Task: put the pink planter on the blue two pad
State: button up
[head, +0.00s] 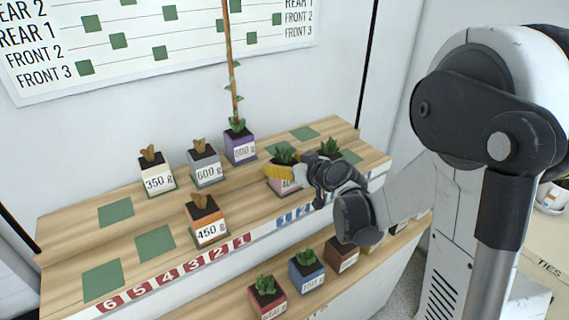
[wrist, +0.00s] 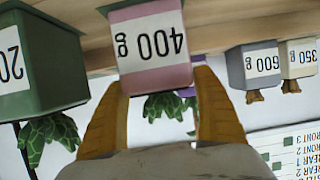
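The pink planter (head: 285,187) bears a 400 g label and holds a green plant. It stands on the shelf's right half, near the blue number strip (head: 290,219). My gripper (head: 296,172) is at its rim, with a yellow finger across its upper part. In the wrist view, which is upside down, the planter (wrist: 152,48) fills the space between the two yellow fingers (wrist: 162,95). The fingers lie close against both sides; whether they press on it is unclear. Blue 1 and 2 show in part; my wrist hides the strip and pads further right.
A green planter (wrist: 45,62) stands close beside the pink one. The purple (head: 240,148), grey (head: 204,164) and cream (head: 156,172) planters stand behind to the left. Several green pads (head: 155,243) at left are bare. More planters (head: 307,273) stand on the lower shelf.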

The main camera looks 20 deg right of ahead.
jog(key=shift+o, duration=0.2)
jog(key=shift+r, duration=0.1)
jog(key=shift+s+r, duration=0.1)
jog(key=shift+r, duration=0.1)
jog(key=s+r+m+g+h+p, duration=0.1)
jog(key=s+r+g+h+p, duration=0.1)
jog(key=s, duration=1.3)
jog(key=s+r+m+g+h+p, duration=0.1)
jog(key=s+r+m+g+h, duration=0.1)
jog(key=s, duration=1.2)
notch_tip(320, 180, up, 3)
jog(key=shift+s+f+m+g+p, duration=0.2)
jog(key=shift+s+m+g+p, duration=0.15)
jog(key=shift+g, duration=0.55)
